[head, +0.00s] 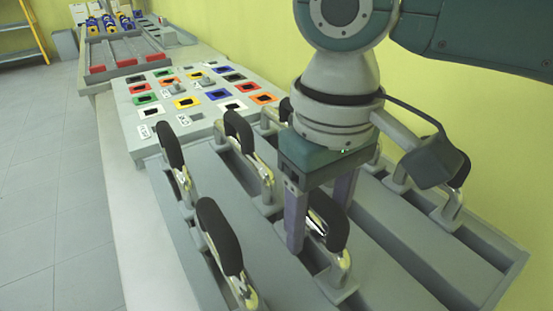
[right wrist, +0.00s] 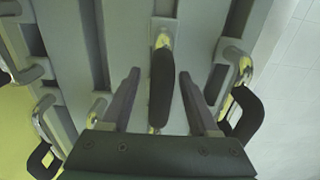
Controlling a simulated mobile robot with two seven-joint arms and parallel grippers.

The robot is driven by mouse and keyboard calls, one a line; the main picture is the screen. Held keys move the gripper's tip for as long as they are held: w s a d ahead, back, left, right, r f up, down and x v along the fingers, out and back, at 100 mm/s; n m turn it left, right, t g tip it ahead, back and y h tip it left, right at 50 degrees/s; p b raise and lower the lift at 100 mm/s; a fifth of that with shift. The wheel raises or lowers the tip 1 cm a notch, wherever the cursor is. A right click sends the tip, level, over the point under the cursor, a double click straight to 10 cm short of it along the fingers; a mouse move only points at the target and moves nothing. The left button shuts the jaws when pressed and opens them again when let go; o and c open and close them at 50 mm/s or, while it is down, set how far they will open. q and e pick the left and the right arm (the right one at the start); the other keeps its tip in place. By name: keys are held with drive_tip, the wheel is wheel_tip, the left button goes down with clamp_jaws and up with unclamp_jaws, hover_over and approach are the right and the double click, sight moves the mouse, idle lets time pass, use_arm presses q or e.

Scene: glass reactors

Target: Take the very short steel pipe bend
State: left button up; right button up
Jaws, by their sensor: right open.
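Several shiny steel pipe bends with black curved upper parts stand upright in a grey slotted rack (head: 265,262). My right gripper (head: 318,222) is open and points down into the rack. One pipe bend (head: 326,222) stands between its fingers, partly hidden by them. In the right wrist view, this bend (right wrist: 161,88) lies between the two open fingers (right wrist: 159,74), with a gap on both sides. I cannot tell for sure which bend is the very short one. My left gripper is not in view.
Other bends stand close by, at the front left (head: 221,240) and at the left (head: 170,150). A grey board (head: 158,106) with coloured square sockets lies beyond the rack. A tray with red blocks (head: 127,60) is farther back. A yellow wall is on the right.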

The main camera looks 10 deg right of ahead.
clamp_jaws()
idle(0.4)
drive_tip(key=shift+r, duration=0.1)
